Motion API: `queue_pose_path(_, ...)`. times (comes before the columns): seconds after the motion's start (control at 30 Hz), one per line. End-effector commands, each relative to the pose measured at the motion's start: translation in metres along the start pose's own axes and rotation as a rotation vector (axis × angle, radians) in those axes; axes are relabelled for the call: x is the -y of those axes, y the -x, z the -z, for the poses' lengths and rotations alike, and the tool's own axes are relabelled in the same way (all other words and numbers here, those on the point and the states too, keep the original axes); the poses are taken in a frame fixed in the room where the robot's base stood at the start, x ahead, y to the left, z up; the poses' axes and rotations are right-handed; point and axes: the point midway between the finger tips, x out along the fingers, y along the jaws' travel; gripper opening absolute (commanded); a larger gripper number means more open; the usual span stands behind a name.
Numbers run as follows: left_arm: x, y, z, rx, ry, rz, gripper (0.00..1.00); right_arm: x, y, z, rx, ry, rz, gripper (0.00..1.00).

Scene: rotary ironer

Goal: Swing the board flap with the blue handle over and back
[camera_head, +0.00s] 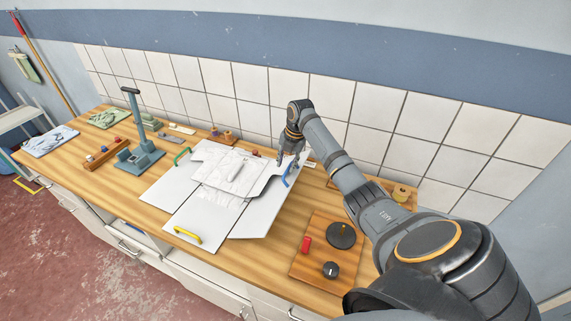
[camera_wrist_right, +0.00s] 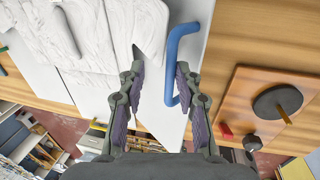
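A white folding board (camera_head: 184,192) lies on the wooden worktop with a folded white garment (camera_head: 222,173) on its middle. Its right flap (camera_head: 262,212) bears the blue handle (camera_head: 288,178). In the right wrist view the blue handle (camera_wrist_right: 172,60) stands between my fingertips, close to the right finger. My right gripper (camera_wrist_right: 160,70) is open around it, with a gap to the left finger. In the head view my right gripper (camera_head: 289,160) is above the handle's far end. My left gripper is not in view.
The board also has a green handle (camera_head: 181,156) and a yellow handle (camera_head: 187,235). A wooden panel (camera_head: 312,262) with a dark disc, a knob and a red piece lies right of it. A blue-grey stand (camera_head: 140,157) is at left. A tiled wall closes the back.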

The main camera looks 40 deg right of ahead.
Motion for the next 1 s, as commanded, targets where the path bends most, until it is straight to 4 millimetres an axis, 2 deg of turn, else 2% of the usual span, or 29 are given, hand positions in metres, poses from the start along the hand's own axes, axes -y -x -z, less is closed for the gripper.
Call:
queue_pose_path(0.17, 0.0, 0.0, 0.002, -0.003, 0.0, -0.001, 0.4, -0.001, 0.035, -0.001, 0.006, 0.003, -0.004, 0.34)
queue_pose_path(0.3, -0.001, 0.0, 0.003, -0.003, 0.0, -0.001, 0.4, -0.001, 0.07, 0.0, 0.004, 0.003, -0.004, 0.34)
queue_pose_path(0.5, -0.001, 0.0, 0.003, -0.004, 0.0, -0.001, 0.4, -0.002, 0.106, 0.001, 0.002, 0.003, -0.004, 0.34)
queue_pose_path(0.67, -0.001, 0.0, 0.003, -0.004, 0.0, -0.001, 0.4, -0.001, 0.116, 0.001, 0.0, 0.003, -0.002, 0.34)
queue_pose_path(1.0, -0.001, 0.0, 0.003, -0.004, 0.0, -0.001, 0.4, -0.001, 0.116, 0.002, 0.0, 0.002, -0.002, 0.34)
